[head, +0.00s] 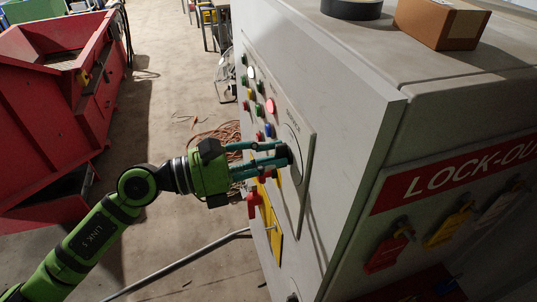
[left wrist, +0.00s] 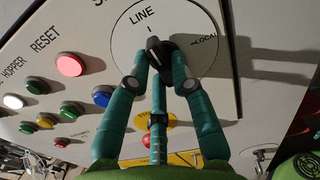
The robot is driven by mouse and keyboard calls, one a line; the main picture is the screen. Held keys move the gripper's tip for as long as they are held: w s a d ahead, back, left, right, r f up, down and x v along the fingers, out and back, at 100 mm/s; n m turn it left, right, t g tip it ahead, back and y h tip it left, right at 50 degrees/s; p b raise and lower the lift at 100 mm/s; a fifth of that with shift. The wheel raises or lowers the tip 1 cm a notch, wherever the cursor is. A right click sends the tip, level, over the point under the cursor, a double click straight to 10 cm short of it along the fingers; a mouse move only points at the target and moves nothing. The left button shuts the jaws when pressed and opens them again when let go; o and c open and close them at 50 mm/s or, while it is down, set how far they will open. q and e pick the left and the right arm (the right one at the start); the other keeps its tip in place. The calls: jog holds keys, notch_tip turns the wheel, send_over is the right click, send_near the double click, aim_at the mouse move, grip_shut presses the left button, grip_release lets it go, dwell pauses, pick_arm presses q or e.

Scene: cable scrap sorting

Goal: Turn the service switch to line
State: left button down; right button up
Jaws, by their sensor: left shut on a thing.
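The service switch is a dark knob (left wrist: 154,43) on a round white dial (left wrist: 125,45) with LINE at the top and LOCAL at the right. Its pale pointer end faces up toward the LINE mark. In the head view the dial plate (head: 305,150) is seen edge-on on the grey cabinet's side. My left gripper (head: 281,157), with teal fingers, reaches in from the left and is shut on the knob; the fingertips meet around it in the left wrist view (left wrist: 160,56). The fingers hide part of the knob. My right gripper is not in view.
Several coloured buttons, including a lit red one (left wrist: 70,66), sit left of the dial. A yellow plate (head: 270,222) is below. A lock-out board (head: 450,185) with hanging tags is on the cabinet's near face. A red bin (head: 50,100) stands at left across open floor.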

pick_arm(q)
jog(key=c, duration=1.1)
grip_release()
jog(key=v, duration=1.2)
